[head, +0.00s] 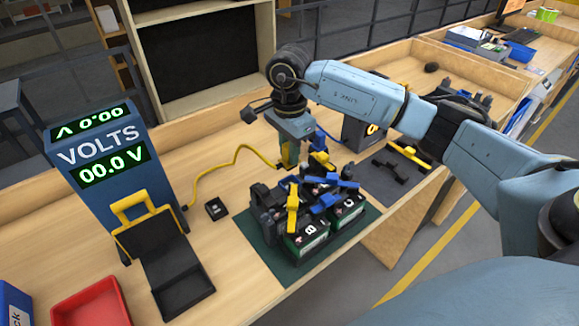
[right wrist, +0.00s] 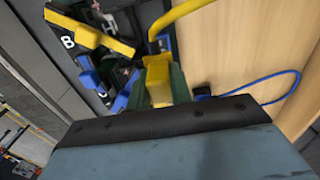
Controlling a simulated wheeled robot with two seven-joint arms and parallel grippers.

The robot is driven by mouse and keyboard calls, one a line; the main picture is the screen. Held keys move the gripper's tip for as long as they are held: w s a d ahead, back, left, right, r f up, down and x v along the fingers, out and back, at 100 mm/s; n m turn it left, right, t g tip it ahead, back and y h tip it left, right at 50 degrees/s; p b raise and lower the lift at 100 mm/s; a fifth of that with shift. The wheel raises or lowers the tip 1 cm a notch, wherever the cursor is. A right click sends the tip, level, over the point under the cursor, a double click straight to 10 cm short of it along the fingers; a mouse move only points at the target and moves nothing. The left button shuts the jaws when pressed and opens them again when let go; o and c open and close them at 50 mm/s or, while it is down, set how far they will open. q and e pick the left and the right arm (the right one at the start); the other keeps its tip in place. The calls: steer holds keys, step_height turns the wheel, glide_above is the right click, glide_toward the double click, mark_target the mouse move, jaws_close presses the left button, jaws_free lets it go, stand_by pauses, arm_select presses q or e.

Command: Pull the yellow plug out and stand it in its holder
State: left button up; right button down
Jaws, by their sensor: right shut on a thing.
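My right gripper (head: 290,163) points down behind the batteries and is shut on the yellow plug (right wrist: 157,82), which shows between its fingers in the right wrist view. A yellow cable (head: 237,152) runs from the plug to the blue volt meter (head: 112,160), whose display reads 00.0. Whether the plug is still seated in something is hidden by the gripper and batteries. A small black block with a square recess (head: 216,209), possibly the holder, stands on the bench between meter and batteries; its recess looks empty. My left gripper is not in view.
Black batteries (head: 312,238) with yellow and blue clamps sit close to my right gripper on a green mat (head: 262,245). A blue cable (right wrist: 268,102) loops near it. A black tray with a yellow handle (head: 168,268) and a red tray (head: 92,300) lie left. Bench between is clear.

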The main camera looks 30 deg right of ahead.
step_height(320, 180, up, 3)
steer(key=shift+f+n+b, duration=0.1)
steer(key=shift+n+b, duration=0.95)
steer(key=shift+n, duration=0.35)
steer(key=n+b, duration=0.1)
steer(key=n, duration=0.3)
steer(key=shift+b, duration=0.35)
steer(key=n+b, duration=0.1)
steer(key=n, duration=0.3)
steer(key=n+b, duration=0.1)
steer(key=n, duration=0.3)
steer(key=shift+r+b, duration=0.2)
steer(key=shift+b, duration=0.1)
steer(key=n, duration=0.3)
steer(key=w+a, duration=0.3)
steer(key=a, duration=0.6)
steer(key=w+a+f, duration=0.1)
steer(key=w+a, duration=0.2)
steer(key=a, duration=0.6)
steer(key=shift+f+b, duration=0.3)
steer(key=shift+b, duration=0.05)
